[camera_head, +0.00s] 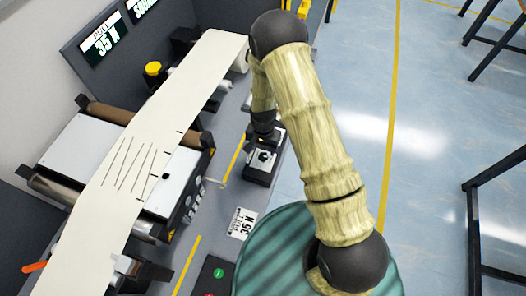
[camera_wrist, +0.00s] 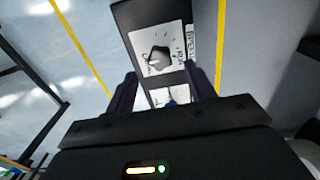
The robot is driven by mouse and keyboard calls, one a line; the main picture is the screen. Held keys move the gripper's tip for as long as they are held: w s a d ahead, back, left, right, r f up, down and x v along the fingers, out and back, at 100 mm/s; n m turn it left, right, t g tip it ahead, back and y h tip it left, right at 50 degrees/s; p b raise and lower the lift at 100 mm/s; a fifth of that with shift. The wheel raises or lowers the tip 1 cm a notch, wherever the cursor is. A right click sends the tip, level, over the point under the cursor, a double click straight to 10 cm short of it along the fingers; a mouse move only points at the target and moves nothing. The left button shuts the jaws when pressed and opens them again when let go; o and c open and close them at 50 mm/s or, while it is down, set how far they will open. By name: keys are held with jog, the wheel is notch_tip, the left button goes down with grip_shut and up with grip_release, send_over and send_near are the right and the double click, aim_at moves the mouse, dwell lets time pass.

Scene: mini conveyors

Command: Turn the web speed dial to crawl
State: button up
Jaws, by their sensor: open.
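The web speed dial (camera_wrist: 158,58) is a dark knob on a white, marked plate on top of a black box (camera_wrist: 127,17). In the head view the dial (camera_head: 263,158) sits on its box at the grey bench's right edge. In the wrist view my gripper (camera_wrist: 165,82) has its two dark fingers apart with nothing between them. The dial shows beyond the fingertips, in line with the gap, and looks apart from them. In the head view my gripper (camera_head: 264,134) is just behind the dial. I cannot tell which mark the knob points to.
A cream web (camera_head: 190,75) runs over rollers and a white machine (camera_head: 80,150) at left. A green button (camera_head: 218,273) is at the front.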

aim_at(264, 155)
jog(key=shift+f+p, duration=0.5)
jog(key=shift+f, duration=1.7)
jog(key=c, duration=1)
jog(key=shift+o, duration=0.2)
jog(key=shift+n+b, duration=0.4)
jog(key=shift+b, duration=0.05)
jog(key=n+b, duration=0.3)
jog(key=shift+f, duration=0.15)
jog(key=n+b, duration=0.2)
jog(key=n, duration=0.3)
jog(key=shift+r, duration=0.2)
